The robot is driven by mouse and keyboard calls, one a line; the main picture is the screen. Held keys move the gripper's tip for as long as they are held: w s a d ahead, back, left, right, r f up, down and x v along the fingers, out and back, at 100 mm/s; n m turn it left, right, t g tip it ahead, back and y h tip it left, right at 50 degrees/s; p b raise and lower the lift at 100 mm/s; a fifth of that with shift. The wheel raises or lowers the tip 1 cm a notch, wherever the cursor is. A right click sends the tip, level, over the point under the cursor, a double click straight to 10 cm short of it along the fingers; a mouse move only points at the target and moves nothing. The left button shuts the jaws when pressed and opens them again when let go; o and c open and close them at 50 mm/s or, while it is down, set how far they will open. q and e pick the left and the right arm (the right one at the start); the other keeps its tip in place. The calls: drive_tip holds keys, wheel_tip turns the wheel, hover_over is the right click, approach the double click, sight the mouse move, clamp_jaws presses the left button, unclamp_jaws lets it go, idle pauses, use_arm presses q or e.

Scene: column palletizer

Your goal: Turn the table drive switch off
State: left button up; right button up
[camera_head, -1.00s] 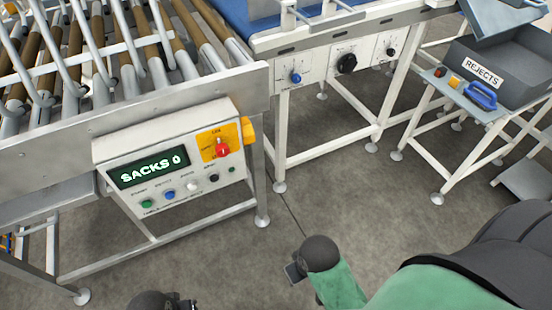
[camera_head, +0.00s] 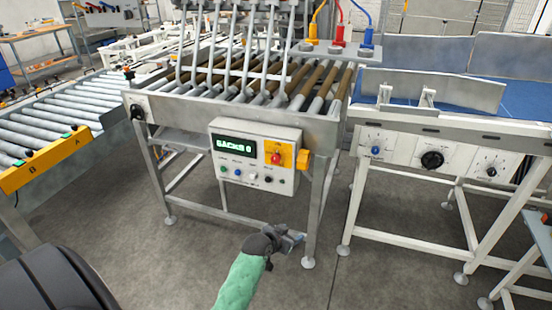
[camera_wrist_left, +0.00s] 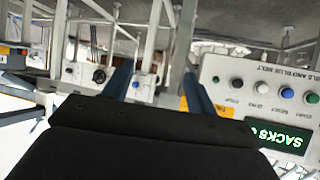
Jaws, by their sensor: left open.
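A white control box (camera_head: 255,157) on the front of the roller table has a "SACKS 0" display (camera_head: 236,147). On its right, a red rotary switch (camera_head: 276,157) sits on a yellow plate (camera_head: 284,150); its label is too small to read. My left gripper (camera_head: 292,238) is open and empty, below and slightly right of the box, apart from it. In the left wrist view, its two fingers (camera_wrist_left: 160,85) are spread and the box (camera_wrist_left: 265,95) appears upside down at right, its yellow plate mostly hidden by a finger. My right gripper is out of view.
The table leg (camera_head: 313,215) stands beside my gripper. A belt conveyor (camera_head: 430,150) with a black knob (camera_head: 432,159) stands right. Floor in front is clear.

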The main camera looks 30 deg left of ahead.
use_arm(q)
drive_tip(key=w+a+r+n+t+y, duration=0.1)
drive_tip(key=w+a+r+t+y, duration=0.15)
drive_tip(key=w+a+r, duration=0.45)
drive_tip(key=n+t+y+p, duration=0.2)
drive_tip(key=n+t+y, duration=0.1)
approach(275, 160)
drive_tip(key=w, duration=0.3)
drive_tip(key=shift+h, duration=0.25)
drive_tip(key=x, duration=0.2)
drive_tip(key=a+p+x, duration=0.1)
drive_tip(key=x, duration=0.2)
drive_tip(key=shift+r, duration=0.2)
drive_tip(key=shift+w+a+f+p, duration=0.1)
drive_tip(key=shift+w+p, duration=0.1)
drive_tip(key=shift+w, duration=0.15)
drive_tip(key=shift+w+a+f+p, duration=0.1)
drive_tip(key=shift+w+p, duration=0.05)
drive_tip(key=shift+w, duration=0.2)
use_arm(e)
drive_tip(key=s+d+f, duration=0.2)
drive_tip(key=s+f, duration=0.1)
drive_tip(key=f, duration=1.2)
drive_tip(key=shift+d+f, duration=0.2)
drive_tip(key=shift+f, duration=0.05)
use_arm(q)
drive_tip(key=shift+r, duration=0.1)
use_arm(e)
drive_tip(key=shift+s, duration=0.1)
